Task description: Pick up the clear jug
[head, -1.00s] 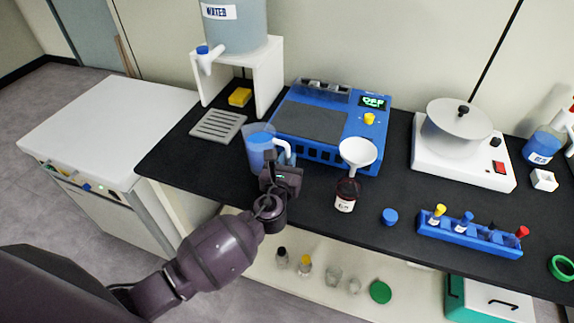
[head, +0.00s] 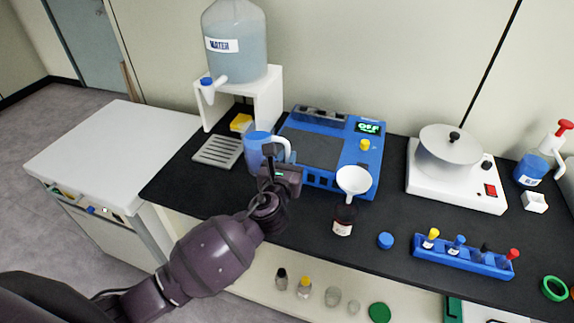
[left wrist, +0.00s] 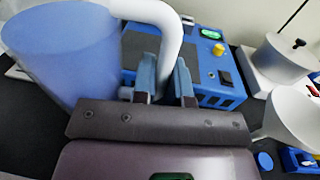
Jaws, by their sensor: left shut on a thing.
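The clear jug (head: 256,152), bluish and see-through with a white handle (head: 282,143), is upright over the black bench, left of the blue machine. My left gripper (head: 273,164) is shut on the handle. In the left wrist view, the jug (left wrist: 62,50) fills the left side and the fingers (left wrist: 164,82) sit on both sides of the white handle. The jug's base is partly hidden, so its exact height above the bench is hard to tell. My right gripper is not in view.
A water tank (head: 236,62) on a white stand, a grey drip tray (head: 217,152) and a yellow block (head: 241,122) are close behind and left. The blue machine (head: 335,140), a funnel (head: 355,180) on a brown bottle (head: 343,222) and a tube rack (head: 463,257) are to the right.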

